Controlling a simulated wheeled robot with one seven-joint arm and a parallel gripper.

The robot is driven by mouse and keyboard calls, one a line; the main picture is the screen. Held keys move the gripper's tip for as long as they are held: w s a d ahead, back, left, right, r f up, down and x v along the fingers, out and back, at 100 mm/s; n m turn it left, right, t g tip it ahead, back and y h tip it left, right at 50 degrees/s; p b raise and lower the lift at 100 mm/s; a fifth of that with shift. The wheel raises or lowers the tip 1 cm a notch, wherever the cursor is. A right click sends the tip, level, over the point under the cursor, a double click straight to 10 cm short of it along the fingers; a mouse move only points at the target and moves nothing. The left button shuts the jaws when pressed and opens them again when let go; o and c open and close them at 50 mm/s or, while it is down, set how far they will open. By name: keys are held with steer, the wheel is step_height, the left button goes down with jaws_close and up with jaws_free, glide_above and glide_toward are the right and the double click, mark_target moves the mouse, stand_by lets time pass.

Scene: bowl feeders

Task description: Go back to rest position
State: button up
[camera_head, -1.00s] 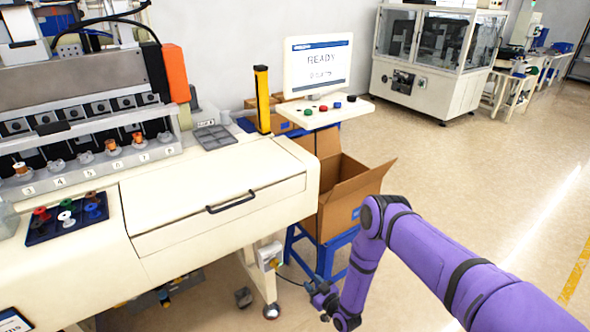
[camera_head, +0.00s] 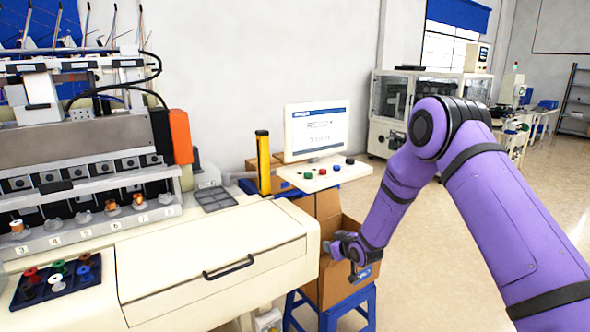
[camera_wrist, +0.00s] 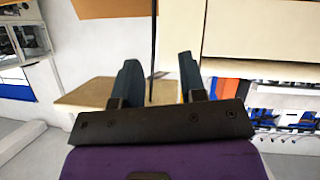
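My gripper (camera_head: 330,248) is at the end of my raised purple arm, in front of the open cardboard box (camera_head: 340,288) in the head view. In the wrist view, its two dark fingers (camera_wrist: 158,75) stand apart with nothing between them. The gripper is to the right of the cream machine table (camera_head: 180,280). It hides part of the box.
The monitor (camera_head: 318,130) reads READY above a shelf with coloured buttons (camera_head: 322,172). A dark tray (camera_head: 56,281) holds several coloured spools. The box is on a blue stand (camera_head: 328,318). Floor at right is open.

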steer(key=s+d+r+m+g+h, duration=0.1)
steer(key=s+d+r, duration=0.2)
steer(key=r, duration=0.6)
steer(key=s+d+r+h, duration=0.2)
steer(key=d+r, duration=0.2)
steer(key=r, duration=0.6)
steer(key=s+d+r+m+g+h, duration=0.2)
steer(key=s+d+r, duration=0.3)
steer(key=s+r, duration=0.75)
steer(key=s+d+r+m+g, duration=0.1)
steer(key=s+d+r, duration=0.1)
steer(key=s, duration=0.9)
steer(key=s+d+r+m+g, duration=0.1)
steer(key=s+r, duration=0.1)
steer(key=s, duration=0.9)
steer(key=s+d+r+m+g, duration=0.1)
steer(key=s+d+r+m, duration=0.1)
steer(key=s, duration=0.9)
steer(key=shift+d, duration=0.3)
steer(key=shift+s, duration=0.1)
